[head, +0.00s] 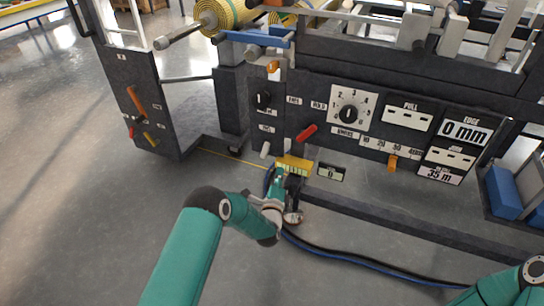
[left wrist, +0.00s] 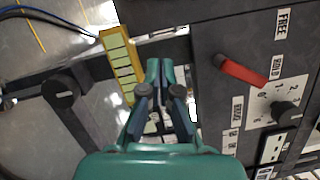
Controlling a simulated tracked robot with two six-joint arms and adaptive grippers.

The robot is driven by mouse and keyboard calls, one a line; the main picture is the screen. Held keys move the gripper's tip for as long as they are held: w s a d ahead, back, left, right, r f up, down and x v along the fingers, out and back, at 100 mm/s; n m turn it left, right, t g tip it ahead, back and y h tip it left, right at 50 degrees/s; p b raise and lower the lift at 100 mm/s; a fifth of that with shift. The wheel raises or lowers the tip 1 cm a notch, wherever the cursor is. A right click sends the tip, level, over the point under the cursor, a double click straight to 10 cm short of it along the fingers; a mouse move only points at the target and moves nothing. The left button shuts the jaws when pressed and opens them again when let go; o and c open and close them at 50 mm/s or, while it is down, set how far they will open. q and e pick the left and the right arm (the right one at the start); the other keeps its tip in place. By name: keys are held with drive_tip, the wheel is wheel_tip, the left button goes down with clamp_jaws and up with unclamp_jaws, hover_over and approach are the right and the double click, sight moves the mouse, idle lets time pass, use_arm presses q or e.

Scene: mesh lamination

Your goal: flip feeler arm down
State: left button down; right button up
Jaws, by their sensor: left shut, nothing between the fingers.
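No part is clearly marked as the feeler arm. A dark bar with a round black end (left wrist: 62,92) shows left of my fingers in the left wrist view; I cannot tell if it is the feeler arm. A yellow block with pale segments (head: 296,162) sits low at the machine's front; it also shows in the left wrist view (left wrist: 122,65), left of my fingertips. My left gripper (head: 282,174) is shut and empty close beside this block; contact is unclear. Its fingers (left wrist: 160,68) point toward the machine. My right gripper is outside the view.
The machine's front panel carries a red lever (head: 306,132), a numbered dial (head: 348,113), a black knob (head: 264,98) and an orange slider (head: 392,162). A yellow roll (head: 232,14) is above. Dark cables (head: 350,257) lie on the floor. Blue blocks (head: 503,193) stand at the right.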

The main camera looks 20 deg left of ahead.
sight(267, 148)
use_arm(q)
drive_tip(key=w+a+b, duration=0.1)
drive_tip(key=w, duration=0.1)
drive_tip(key=w+a, duration=0.1)
drive_tip(key=w, duration=0.1)
drive_tip(key=w+a+r+b, duration=0.1)
drive_tip(key=w+a, duration=0.1)
drive_tip(key=w, duration=0.1)
drive_tip(key=shift+w+b, duration=0.1)
drive_tip(key=shift+b, duration=0.25)
drive_tip(key=shift+a+r, duration=0.2)
drive_tip(key=shift+a, duration=0.2)
drive_tip(key=shift+w+d, duration=0.1)
drive_tip(key=shift+d, duration=0.05)
